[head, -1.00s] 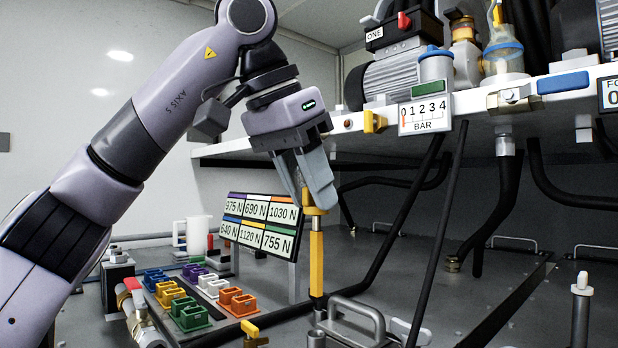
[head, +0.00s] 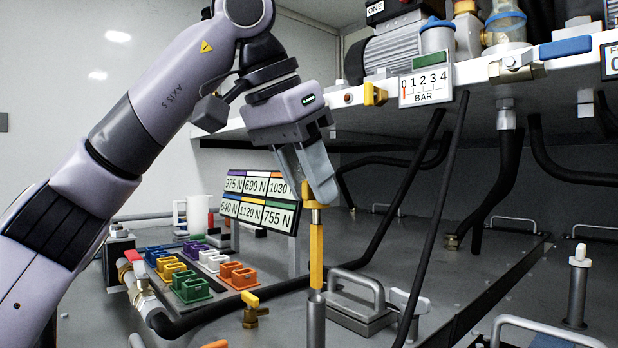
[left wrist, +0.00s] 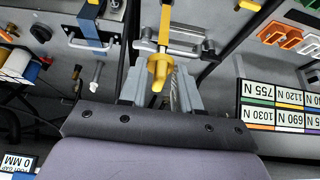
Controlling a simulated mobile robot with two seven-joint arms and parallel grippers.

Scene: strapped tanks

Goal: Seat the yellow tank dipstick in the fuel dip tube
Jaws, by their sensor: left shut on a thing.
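The yellow tank dipstick (head: 316,255) hangs upright from my left gripper (head: 315,198), which is shut on its top end. In the left wrist view the yellow dipstick (left wrist: 160,70) shows between the fingers of my left gripper (left wrist: 158,92). The fuel dip tube looks to be the grey upright metal tube (head: 316,322) directly below the dipstick. The dipstick's lower end is at the tube's mouth and in line with it in the head view. I cannot tell whether the tip is inside. My right gripper is not in view.
A grey handled hatch (head: 357,305) stands just right of the tube. A black hose (head: 440,205) runs down nearby. Coloured sockets (head: 195,288) and a force label board (head: 258,202) are to the left. A shelf with pumps and a gauge (head: 426,85) overhangs behind.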

